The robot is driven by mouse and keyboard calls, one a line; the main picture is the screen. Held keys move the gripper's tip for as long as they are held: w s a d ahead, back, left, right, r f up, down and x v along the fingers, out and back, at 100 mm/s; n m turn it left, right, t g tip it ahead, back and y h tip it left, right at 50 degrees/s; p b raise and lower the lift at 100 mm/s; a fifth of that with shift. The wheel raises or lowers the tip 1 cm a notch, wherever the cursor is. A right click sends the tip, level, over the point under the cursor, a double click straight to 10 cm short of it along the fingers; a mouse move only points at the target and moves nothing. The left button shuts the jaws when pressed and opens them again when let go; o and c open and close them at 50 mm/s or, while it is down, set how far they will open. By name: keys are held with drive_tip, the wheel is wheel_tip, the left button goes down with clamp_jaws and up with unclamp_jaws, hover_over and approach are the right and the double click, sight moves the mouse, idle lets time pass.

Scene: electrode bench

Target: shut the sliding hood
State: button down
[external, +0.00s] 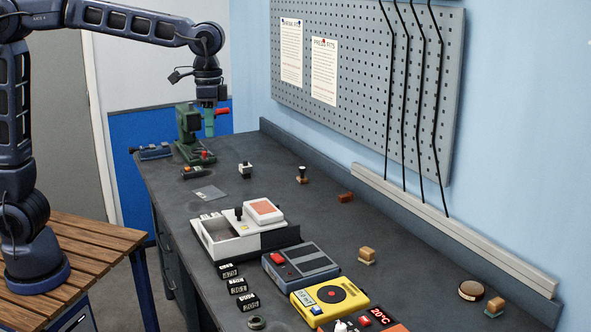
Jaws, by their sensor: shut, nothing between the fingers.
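A white case (211,246) with a grey interior exposed on its left side stands at the middle of the bench. A white cover with a black knob (239,213) lies over its right part and seems to be the sliding hood, which leaves the left part uncovered. My gripper (209,133) points down at the far end of the bench, beside a green press (187,125), well away from the case. It is shut and looks empty. Whether it touches the press cannot be told.
A white block with an orange top (264,207) sits at the case's back right. A grey device (301,265) and a yellow device (330,299) stand nearer the camera. A flat grey plate (208,193) lies behind the case.

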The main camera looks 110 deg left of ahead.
sight(246, 203)
drive_tip(key=w+a+f+n+g+h, duration=0.1)
drive_tip(key=w+a+f, duration=0.4)
drive_tip(key=a, duration=0.5)
drive_tip(key=w+a+f+n+g+h, duration=0.1)
drive_tip(key=w+a+f+n, duration=0.15)
drive_tip(key=a+f, duration=0.65)
drive_tip(key=w+a+f+n+g+h, duration=0.1)
drive_tip(key=w+a+f, duration=0.4)
drive_tip(key=a, duration=0.7)
drive_tip(key=shift+s+d+f, duration=0.95)
drive_tip(key=shift+f, duration=0.65)
drive_tip(key=shift+s+d+f, duration=0.95)
drive_tip(key=shift+f, duration=0.65)
drive_tip(key=shift+s+d+f, duration=0.95)
drive_tip(key=shift+f, duration=0.65)
drive_tip(key=s+d, duration=0.6)
drive_tip(key=shift+s+d, duration=0.25)
